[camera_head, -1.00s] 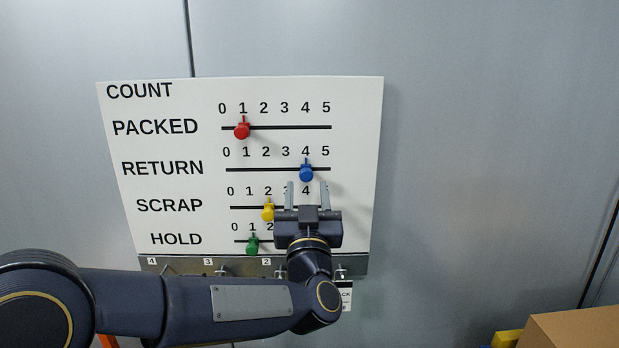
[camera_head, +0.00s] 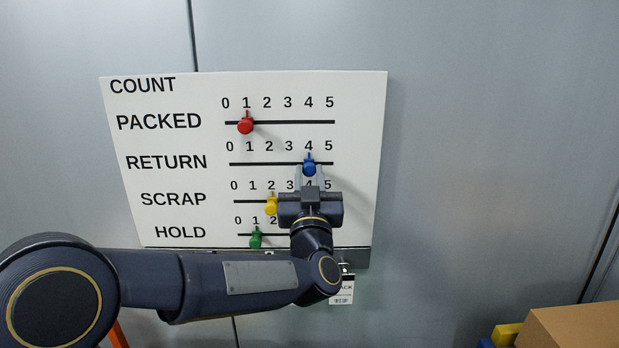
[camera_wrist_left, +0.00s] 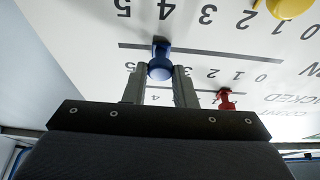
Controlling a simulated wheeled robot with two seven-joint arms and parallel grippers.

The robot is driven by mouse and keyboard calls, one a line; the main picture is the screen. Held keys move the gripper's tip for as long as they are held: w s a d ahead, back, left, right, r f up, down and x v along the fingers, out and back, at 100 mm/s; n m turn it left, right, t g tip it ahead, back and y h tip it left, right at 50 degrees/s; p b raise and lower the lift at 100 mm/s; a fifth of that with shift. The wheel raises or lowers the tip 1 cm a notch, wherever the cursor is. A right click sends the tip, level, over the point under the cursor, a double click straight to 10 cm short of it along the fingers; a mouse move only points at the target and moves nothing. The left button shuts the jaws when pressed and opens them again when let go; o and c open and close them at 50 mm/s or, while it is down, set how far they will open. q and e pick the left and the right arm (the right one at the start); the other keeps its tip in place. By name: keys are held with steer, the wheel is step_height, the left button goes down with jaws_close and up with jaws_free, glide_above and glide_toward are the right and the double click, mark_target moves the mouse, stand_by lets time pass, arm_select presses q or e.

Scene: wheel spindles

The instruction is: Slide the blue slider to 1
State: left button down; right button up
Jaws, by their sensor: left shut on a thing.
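The blue slider (camera_head: 309,162) is on the RETURN line of the white count board (camera_head: 170,95), under the 4. My left gripper (camera_head: 310,173) comes from below, and its fingers are shut on the blue slider's knob. The left wrist view shows the round blue knob (camera_wrist_left: 160,68) between the two fingers (camera_wrist_left: 161,80). The gripper's body covers part of the SCRAP and HOLD rows. My right gripper is not in view.
The red slider (camera_head: 245,125) is at 1 on PACKED, above. The yellow slider (camera_head: 271,204) is near 2 on SCRAP and the green slider (camera_head: 256,239) near 1 on HOLD, both left of my gripper. A cardboard box (camera_head: 575,328) stands at lower right.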

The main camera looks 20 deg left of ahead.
arm_select(q)
steer(key=shift+s+a, duration=0.1)
steer(key=shift+a, duration=0.25)
steer(key=s+a+b, duration=0.1)
steer(key=a, duration=0.2)
steer(key=s+a+b, duration=0.2)
steer(key=a, duration=0.1)
steer(key=s+a+b, duration=0.1)
steer(key=s+a, duration=0.1)
steer(key=a, duration=0.2)
steer(key=shift+a+b, duration=0.1)
steer(key=shift+b, duration=0.25)
steer(key=c, duration=1.2)
jaws_free()
steer(key=b, duration=0.1)
glide_toward(250, 157)
steer(key=v, duration=0.3)
steer(key=shift+s+d+f, duration=0.2)
steer(key=shift+s, duration=0.1)
